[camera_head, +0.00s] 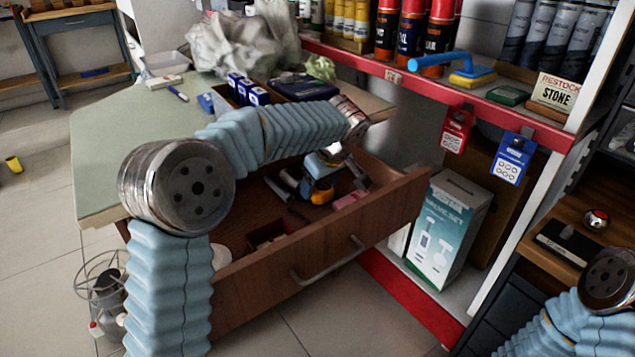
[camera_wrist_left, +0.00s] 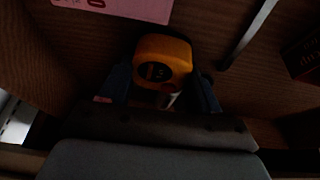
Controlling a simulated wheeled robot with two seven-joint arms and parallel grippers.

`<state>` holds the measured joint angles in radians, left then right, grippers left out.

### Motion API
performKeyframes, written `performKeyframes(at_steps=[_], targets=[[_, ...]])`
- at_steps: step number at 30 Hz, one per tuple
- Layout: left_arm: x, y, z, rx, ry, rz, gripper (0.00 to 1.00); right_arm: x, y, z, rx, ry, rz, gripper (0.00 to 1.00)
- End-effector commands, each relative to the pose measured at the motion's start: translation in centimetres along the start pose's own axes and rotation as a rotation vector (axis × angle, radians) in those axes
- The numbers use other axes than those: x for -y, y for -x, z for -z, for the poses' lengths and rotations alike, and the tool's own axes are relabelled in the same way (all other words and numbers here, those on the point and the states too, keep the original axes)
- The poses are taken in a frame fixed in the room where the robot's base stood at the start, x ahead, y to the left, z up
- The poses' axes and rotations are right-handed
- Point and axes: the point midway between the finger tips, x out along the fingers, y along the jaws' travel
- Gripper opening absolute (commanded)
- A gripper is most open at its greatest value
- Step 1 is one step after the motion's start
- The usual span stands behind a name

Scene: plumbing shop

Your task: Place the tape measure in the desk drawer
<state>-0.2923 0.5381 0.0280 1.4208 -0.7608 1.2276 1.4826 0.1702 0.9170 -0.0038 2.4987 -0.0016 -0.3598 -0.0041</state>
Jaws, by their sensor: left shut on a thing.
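The desk drawer (camera_head: 385,220) is pulled open below the green desk top (camera_head: 105,155); its front has a metal handle. My left arm reaches over the desk corner, and my left gripper (camera_head: 313,184) points down inside the drawer's outline. It is shut on the orange-yellow tape measure (camera_head: 321,193), which has a dark round label. In the left wrist view the tape measure (camera_wrist_left: 164,58) sits between the fingers (camera_wrist_left: 162,92), over the brown drawer floor (camera_wrist_left: 75,40). I cannot tell whether it touches the floor. My right gripper is out of view.
The drawer also holds a pink card (camera_wrist_left: 120,8), a small reddish box (camera_head: 268,234) and a thin metal rod (camera_wrist_left: 248,35). A red-edged shelf (camera_head: 470,100) with cans and a white-teal box (camera_head: 448,235) stand to the right.

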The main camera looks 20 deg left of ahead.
Motion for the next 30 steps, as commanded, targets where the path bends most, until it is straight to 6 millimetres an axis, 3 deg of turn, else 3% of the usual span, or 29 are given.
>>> performKeyframes(at_steps=[3,4,8,20,30], targets=[[0.0,-0.4,-0.1,-0.001,0.000,-0.001,0.20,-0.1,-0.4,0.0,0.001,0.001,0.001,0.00],[0.0,-0.3,-0.1,0.000,0.000,0.000,0.68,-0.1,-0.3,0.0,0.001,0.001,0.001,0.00],[0.0,-0.3,-0.1,0.000,0.000,0.001,0.88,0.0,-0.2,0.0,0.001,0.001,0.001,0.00],[0.0,0.7,0.1,-0.001,0.000,-0.001,0.89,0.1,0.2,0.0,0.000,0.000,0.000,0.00],[-0.1,8.2,0.1,-0.002,0.001,-0.003,0.89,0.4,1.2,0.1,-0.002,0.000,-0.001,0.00]])
